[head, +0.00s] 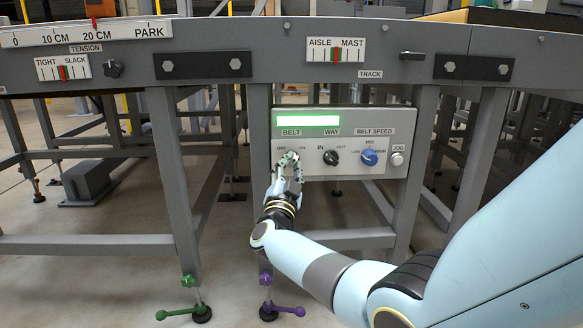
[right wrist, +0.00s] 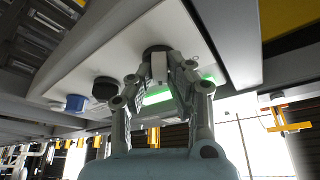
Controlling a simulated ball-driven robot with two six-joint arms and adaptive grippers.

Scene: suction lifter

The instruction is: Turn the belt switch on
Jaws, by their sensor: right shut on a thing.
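The grey control panel (head: 345,119) hangs under the conveyor frame, with a lit green display (head: 307,121) at its top left. Below the BELT label (head: 291,132) is the belt switch, with OFF at its left and ON at its right. My right gripper (head: 289,158) covers the switch in the head view, so which way it points cannot be told. In the right wrist view the switch is a dark round knob (right wrist: 157,49) at the fingertips, and my right gripper (right wrist: 160,58) is shut on it. My left gripper is not in view.
Right of the belt switch are the black WAY knob (head: 331,158), the blue BELT SPEED knob (head: 369,157) and the JOG button (head: 397,159). A green-handled foot (head: 188,312) and a purple-handled foot (head: 283,309) stand below. The conveyor rail (head: 206,60) runs above the panel.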

